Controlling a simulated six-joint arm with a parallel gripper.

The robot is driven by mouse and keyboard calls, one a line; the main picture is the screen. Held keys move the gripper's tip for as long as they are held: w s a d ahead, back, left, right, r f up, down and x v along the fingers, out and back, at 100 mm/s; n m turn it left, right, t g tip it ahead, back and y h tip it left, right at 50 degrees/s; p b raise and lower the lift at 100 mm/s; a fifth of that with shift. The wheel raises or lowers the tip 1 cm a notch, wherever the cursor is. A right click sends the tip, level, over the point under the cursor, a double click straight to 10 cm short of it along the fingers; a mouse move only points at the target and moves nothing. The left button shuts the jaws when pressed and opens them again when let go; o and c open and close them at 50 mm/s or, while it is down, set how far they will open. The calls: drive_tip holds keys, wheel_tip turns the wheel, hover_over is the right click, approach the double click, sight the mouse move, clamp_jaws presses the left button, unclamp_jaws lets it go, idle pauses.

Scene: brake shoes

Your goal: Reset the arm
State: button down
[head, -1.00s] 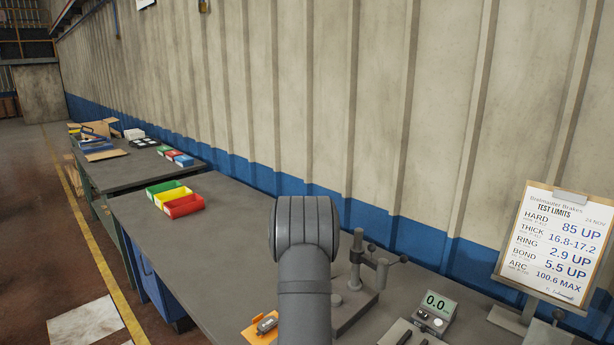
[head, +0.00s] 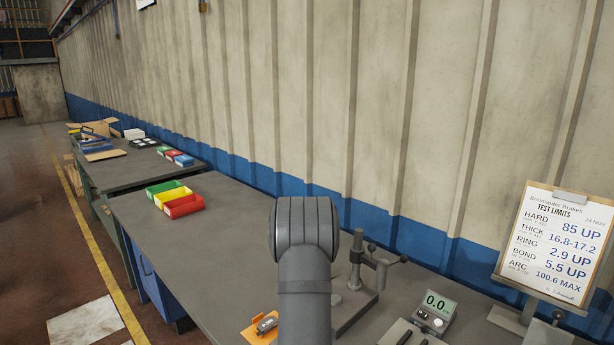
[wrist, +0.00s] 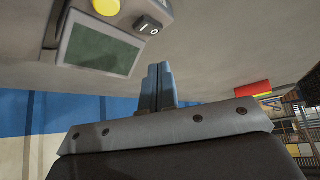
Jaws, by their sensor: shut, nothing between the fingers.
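My arm stands upright in the middle of the head view, in front of the grey bench (head: 220,245); my gripper is out of sight there. In the wrist view my gripper (wrist: 159,72) is shut, its two fingers together with nothing between them. A device with a dark green screen (wrist: 100,47), a yellow button and a rocker switch shows upside down close to the fingers in that view. The fingers appear apart from it, though the exact gap is hard to tell.
On the bench are green, yellow and red bins (head: 175,198), an orange card with a grey part (head: 266,325), a stand with a lever (head: 360,275), a 0.0 readout (head: 436,310) and a test limits board (head: 549,245). The bench middle is clear. A ribbed wall (head: 330,110) runs behind.

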wheel_tip(320, 180, down, 4)
drive_tip(key=shift+r, duration=0.15)
idle(0.4)
